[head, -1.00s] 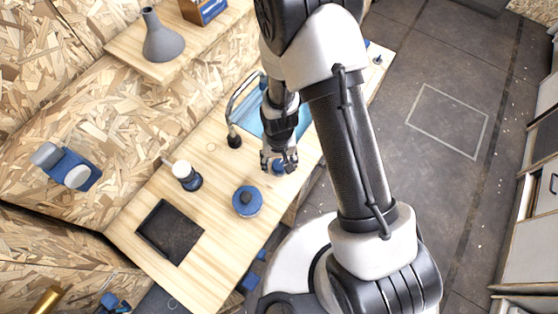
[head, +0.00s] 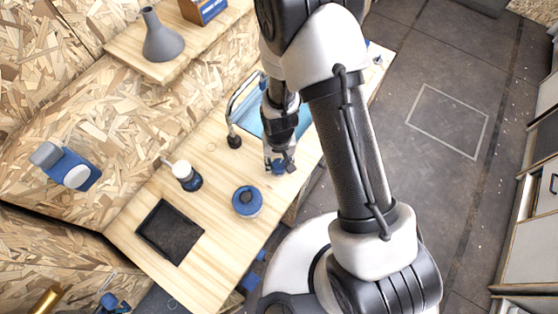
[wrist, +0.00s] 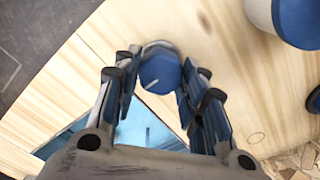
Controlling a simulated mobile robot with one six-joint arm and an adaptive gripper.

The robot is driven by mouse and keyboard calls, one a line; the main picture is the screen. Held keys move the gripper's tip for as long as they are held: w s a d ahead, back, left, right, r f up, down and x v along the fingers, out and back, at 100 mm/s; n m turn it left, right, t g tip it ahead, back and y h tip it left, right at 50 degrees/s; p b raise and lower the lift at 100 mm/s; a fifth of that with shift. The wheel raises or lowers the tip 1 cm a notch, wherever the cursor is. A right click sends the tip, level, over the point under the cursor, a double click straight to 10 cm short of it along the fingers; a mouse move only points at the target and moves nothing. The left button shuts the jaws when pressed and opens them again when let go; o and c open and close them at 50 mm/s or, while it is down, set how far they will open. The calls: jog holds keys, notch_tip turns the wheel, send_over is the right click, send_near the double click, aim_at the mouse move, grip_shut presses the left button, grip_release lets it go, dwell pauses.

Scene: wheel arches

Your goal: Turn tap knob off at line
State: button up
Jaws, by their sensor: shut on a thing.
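The tap knob (wrist: 161,73) is a blue round knob with a short white line on its face and a pale metallic rim behind it. In the wrist view it sits between the fingertips of my gripper (wrist: 157,80), which is shut on it from both sides. In the head view my gripper (head: 279,164) points down at the near edge of the wooden counter, with a bit of the blue knob (head: 278,169) showing beneath it. I cannot make out a separate mark on the counter to compare with the white line.
A blue basin (head: 268,125) with a chrome tap (head: 236,108) lies behind my gripper. A blue round container (head: 247,202), a pump bottle (head: 187,177) and a black tray (head: 152,241) stand on the counter to the left. Bare wood lies between them.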

aim_at(279, 163)
jog(key=shift+n, duration=0.3)
jog(key=n+b, duration=0.1)
jog(key=n, duration=0.2)
jog(key=shift+n+b, duration=0.3)
jog(key=shift+a+n+b, duration=0.1)
jog(key=shift+n+b, duration=0.5)
jog(key=shift+n, duration=1.6)
jog(key=o, duration=1.1)
jog(key=shift+c, duration=0.2)
jog(key=shift+r, duration=0.1)
notch_tip(279, 163, up, 12)
